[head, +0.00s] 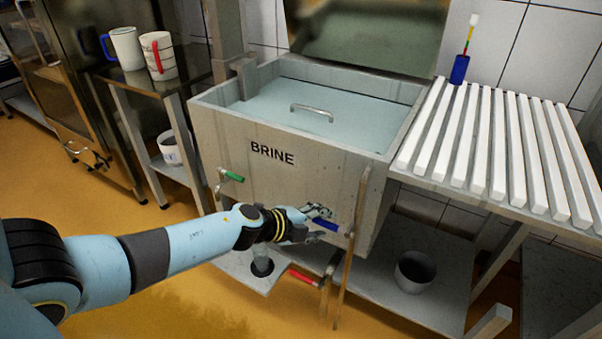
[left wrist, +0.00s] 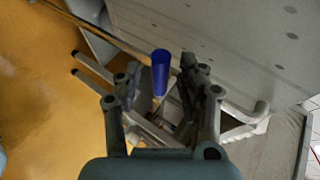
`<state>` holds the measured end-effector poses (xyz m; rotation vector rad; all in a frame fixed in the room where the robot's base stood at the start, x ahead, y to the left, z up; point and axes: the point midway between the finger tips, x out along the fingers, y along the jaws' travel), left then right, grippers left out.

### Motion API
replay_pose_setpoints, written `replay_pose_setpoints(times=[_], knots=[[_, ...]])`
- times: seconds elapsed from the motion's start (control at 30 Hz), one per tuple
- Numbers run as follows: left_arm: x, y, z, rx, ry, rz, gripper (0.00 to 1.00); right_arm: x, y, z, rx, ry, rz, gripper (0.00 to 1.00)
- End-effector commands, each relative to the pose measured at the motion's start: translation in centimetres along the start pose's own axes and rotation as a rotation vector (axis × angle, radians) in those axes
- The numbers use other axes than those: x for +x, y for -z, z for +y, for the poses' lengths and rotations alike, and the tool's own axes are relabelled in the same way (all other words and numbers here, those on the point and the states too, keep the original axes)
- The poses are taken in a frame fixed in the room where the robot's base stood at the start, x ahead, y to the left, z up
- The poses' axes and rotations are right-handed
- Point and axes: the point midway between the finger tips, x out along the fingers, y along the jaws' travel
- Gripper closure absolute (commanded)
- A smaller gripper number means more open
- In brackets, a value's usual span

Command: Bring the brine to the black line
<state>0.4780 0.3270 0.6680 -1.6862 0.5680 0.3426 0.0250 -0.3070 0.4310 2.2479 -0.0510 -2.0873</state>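The grey brine tank (head: 215,130), lettered BRINE, holds pale blue liquid (head: 330,105) below its rim. A floating-looking metal handle (head: 312,111) shows at the liquid. A blue valve handle (head: 326,226) sticks out low on the tank's front right; it also shows in the left wrist view (left wrist: 160,70). My left gripper (head: 318,224) is at this handle. In the left wrist view my left gripper (left wrist: 156,82) is open, with the blue handle between its fingers and gaps beside it. I cannot make out a black line. My right gripper is not in view.
A green valve handle (head: 231,176) is on the tank's left, a red one (head: 304,277) below. Upright brown pipes (head: 346,270) stand by the front right. A slatted rack (head: 500,150) carries a blue-based instrument (head: 459,70). Mugs (head: 126,47) stand at left; a bucket (head: 415,270) sits below.

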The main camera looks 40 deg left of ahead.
Motion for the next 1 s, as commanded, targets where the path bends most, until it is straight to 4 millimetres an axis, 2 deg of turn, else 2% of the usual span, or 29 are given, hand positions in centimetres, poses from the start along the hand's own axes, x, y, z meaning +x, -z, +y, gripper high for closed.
replay_pose_setpoints(times=[0.3, 0.5, 0.63, 1.0], knots=[[-6.9, 0.0, 0.2, 0.006, -0.004, 0.0, 0.6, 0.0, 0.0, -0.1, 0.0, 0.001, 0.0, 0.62], [-9.7, 0.0, 0.1, 0.004, -0.002, 0.0, 0.6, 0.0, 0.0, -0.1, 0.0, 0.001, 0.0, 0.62], [-10.3, 0.0, 0.1, 0.001, -0.002, 0.0, 0.6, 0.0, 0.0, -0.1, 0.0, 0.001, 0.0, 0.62], [-10.4, 0.0, 0.1, 0.0, -0.002, 0.0, 0.6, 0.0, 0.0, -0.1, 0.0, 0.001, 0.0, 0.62]])
